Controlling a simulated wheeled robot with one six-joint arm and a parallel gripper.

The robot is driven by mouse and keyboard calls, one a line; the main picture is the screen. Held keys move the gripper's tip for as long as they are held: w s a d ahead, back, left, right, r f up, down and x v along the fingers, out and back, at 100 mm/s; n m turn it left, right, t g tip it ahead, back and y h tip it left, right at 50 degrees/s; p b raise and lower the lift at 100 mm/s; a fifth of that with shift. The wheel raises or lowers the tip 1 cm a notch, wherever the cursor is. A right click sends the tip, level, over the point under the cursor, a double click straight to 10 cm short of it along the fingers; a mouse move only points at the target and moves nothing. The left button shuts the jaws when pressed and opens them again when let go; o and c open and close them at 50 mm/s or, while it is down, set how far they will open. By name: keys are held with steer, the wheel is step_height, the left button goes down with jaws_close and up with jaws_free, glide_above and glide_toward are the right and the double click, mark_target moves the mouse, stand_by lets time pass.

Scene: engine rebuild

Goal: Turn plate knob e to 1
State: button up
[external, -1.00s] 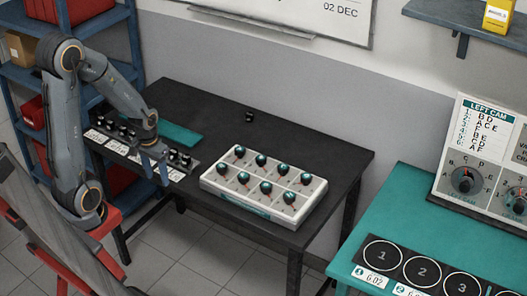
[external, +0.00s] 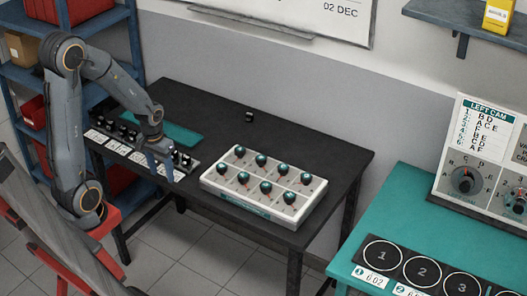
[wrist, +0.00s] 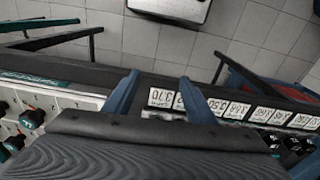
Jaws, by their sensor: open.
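A white plate (external: 228,199) with two rows of teal-and-black knobs (external: 265,187) lies on the black table; its letters and numbers are too small to read, so I cannot tell which knob is e. In the wrist view, part of the plate shows at the left edge (wrist: 62,99) with a few of its knobs (wrist: 31,119). My gripper (external: 162,170) is open and empty, left of the plate, at the front of a dark rack. Its two blue fingers stand apart in the wrist view (wrist: 160,100); the jaw body hides what lies below.
The dark rack holds small black parts (external: 186,160) behind a row of white number labels (wrist: 220,105). A teal mat (external: 180,134) lies behind it, and a small black object (external: 249,117) farther back. The black table (external: 310,150) is clear behind the plate.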

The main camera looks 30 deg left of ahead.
steer(key=w+d+r+n+p, duration=0.1)
steer(key=w+d+r+n, duration=0.2)
steer(key=w+d+r, duration=0.5)
steer(key=r+n, duration=0.1)
steer(key=n, duration=0.1)
glide_above(221, 166)
steer(key=shift+g+p, duration=0.35)
steer(key=shift+g, duration=0.05)
step_height(221, 166, down, 8)
steer(key=shift+r+p, duration=0.2)
steer(key=shift+p, duration=0.55)
steer(key=c, duration=1)
